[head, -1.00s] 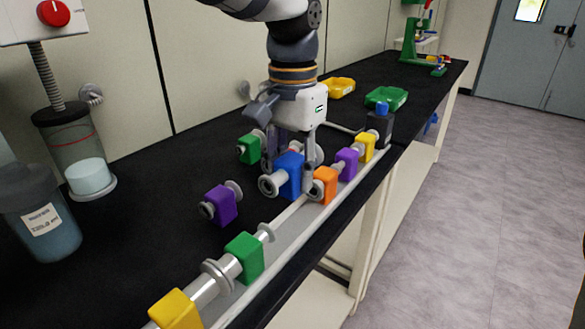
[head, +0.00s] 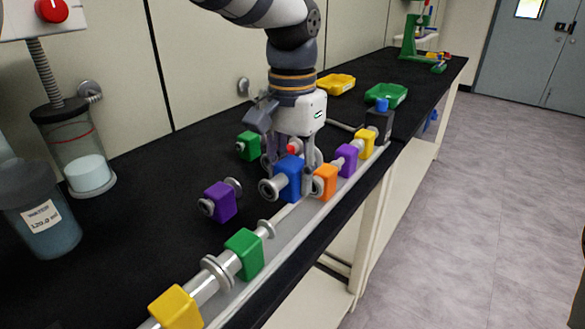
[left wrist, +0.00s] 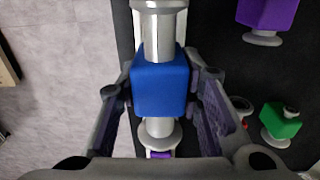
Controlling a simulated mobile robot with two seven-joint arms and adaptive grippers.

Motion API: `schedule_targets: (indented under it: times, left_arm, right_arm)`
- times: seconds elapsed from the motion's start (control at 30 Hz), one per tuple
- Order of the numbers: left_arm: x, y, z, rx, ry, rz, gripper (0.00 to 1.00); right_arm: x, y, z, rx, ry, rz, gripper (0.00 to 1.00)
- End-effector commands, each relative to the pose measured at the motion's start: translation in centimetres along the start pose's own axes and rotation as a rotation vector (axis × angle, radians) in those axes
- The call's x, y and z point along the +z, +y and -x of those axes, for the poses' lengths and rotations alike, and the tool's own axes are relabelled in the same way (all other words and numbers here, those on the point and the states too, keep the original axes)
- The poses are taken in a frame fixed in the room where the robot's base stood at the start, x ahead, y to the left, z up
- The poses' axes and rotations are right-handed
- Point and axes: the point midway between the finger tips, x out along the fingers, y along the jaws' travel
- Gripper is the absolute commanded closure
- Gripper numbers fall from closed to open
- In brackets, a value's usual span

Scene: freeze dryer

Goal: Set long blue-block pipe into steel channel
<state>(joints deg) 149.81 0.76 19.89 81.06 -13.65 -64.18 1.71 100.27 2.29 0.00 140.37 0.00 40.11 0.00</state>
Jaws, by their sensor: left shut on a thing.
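The long pipe with the blue block (head: 289,179) is in my left gripper (head: 290,172), whose fingers close on the block from both sides. In the left wrist view the blue block (left wrist: 160,85) sits between the fingers, with its steel pipe running lengthwise. The steel channel (head: 285,225) runs along the bench's front edge. The blue block is over or beside the channel's gap between the green block (head: 244,255) and the orange block (head: 325,182). I cannot tell whether the pipe touches the channel. My right gripper is not in view.
A yellow block (head: 176,307) is at the channel's near end. A purple block (head: 347,160) and a yellow block (head: 365,144) follow the orange one. A loose purple piece (head: 220,202) and a loose green piece (head: 248,146) lie on the black bench behind.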

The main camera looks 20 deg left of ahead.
Motion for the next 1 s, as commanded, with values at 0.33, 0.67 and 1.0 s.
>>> schedule_targets:
  times: [0.33, 0.67, 1.0]
  left_arm:
    - [0.0, 0.0, -0.4, -0.001, 0.001, 0.0, 1.0]
    - [0.0, 0.0, -0.8, -0.001, 0.0, 0.0, 1.0]
    - [0.0, 0.0, -1.7, -0.001, 0.0, 0.0, 1.0]
  right_arm:
    - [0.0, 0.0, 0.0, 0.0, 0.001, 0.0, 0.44]
    - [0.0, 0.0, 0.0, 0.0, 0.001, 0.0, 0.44]
    - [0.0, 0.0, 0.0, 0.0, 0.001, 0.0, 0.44]
